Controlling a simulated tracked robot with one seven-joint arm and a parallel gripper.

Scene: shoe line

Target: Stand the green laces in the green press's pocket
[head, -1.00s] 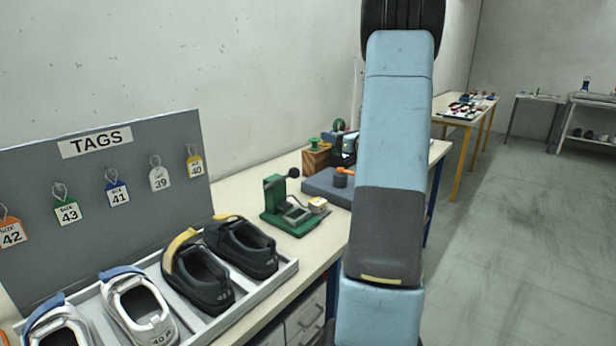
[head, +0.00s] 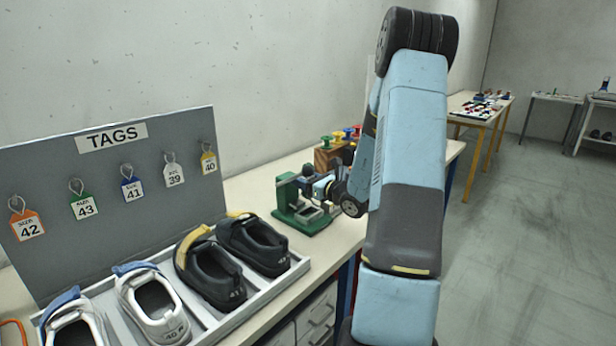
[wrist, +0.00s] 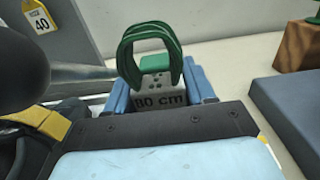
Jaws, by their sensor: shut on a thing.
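The green laces (wrist: 150,50) are a looped bundle with a pale "80 cm" band, standing upright in the wrist view. My gripper (wrist: 160,94) is shut on the band, with a blue finger on either side. In the head view my gripper (head: 326,188) is at the right side of the green press (head: 290,208), close to its dark knob. It covers part of the press, and the laces cannot be made out there. The press's pocket is not clearly visible, and I cannot tell whether the laces touch the press.
A tray (head: 296,268) of shoes stands left of the press, before a tag board (head: 100,200). A wooden block (head: 324,160) with coloured spools is behind my gripper. A grey slab (wrist: 292,105) lies to the right in the wrist view.

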